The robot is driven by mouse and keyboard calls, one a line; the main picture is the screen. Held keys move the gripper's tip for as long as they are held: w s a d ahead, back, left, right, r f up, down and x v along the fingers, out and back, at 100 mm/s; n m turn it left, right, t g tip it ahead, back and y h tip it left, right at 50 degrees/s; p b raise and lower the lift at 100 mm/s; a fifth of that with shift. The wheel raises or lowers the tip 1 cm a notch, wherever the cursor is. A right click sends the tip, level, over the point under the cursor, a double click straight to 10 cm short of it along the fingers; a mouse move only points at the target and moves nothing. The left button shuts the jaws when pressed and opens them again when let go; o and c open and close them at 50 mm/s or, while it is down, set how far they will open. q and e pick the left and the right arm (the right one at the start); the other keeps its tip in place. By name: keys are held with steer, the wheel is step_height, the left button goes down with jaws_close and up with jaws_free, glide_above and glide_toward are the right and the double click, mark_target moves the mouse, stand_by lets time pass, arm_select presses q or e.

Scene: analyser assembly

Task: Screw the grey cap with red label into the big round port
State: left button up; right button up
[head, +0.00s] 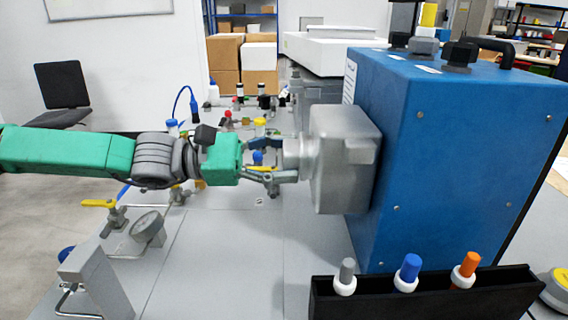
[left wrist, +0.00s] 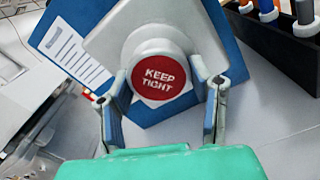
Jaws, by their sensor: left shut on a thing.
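The grey cap with the red "KEEP TIGHT" label (left wrist: 160,78) is between the two fingers of my left gripper (left wrist: 160,100) in the left wrist view. In the head view the cap (head: 295,152) is at the left face of the grey metal housing (head: 345,160) on the blue analyser box (head: 450,150). My left gripper (head: 277,160) is shut on it from the left. The big round port is hidden behind the cap, so how deep the cap sits cannot be told. My right gripper is not in view.
A black rack (head: 425,300) with grey, blue and orange capped pieces stands in front of the blue box. A gauge (head: 147,227) and yellow-handled valve (head: 98,204) stand at the left. The grey tabletop (head: 230,260) below my gripper is clear.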

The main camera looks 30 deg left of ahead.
arm_select(q)
steer(key=o, duration=1.2)
steer(key=shift+s+d, duration=0.1)
steer(key=shift+d, duration=0.05)
steer(key=shift+c, duration=0.2)
steer(key=shift+o, duration=0.9)
steer(key=shift+d+r, duration=0.1)
